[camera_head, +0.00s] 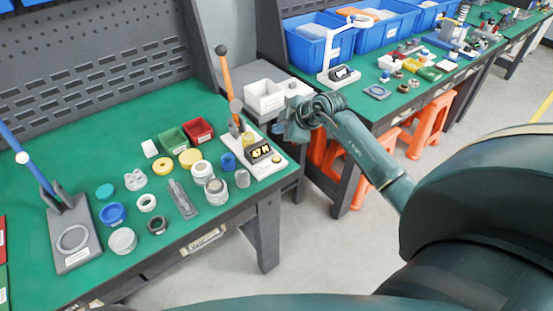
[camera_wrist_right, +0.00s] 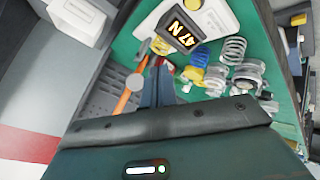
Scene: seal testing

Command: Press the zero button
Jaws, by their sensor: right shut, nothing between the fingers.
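The press tester (camera_head: 268,166) stands at the right end of the near green bench, with a white base, an orange lever and a lit display (camera_head: 259,152). In the right wrist view the display (camera_wrist_right: 183,30) reads 47 N. A small round yellow button (camera_wrist_right: 193,4) shows beside it, cut by the top edge; I cannot read its label. My right gripper (camera_head: 279,129) is just right of the tester and seems apart from it. Its fingers (camera_wrist_right: 158,62) are shut and empty, pointing toward the tester. My left gripper is not in view.
White bins (camera_head: 264,97) stand behind the tester. Springs (camera_head: 202,172), a blue cylinder (camera_head: 228,161) and rings lie to its left. A second press (camera_head: 73,240) stands at the far left. Another bench with blue bins (camera_head: 310,45) and orange stools (camera_head: 430,122) is beyond.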

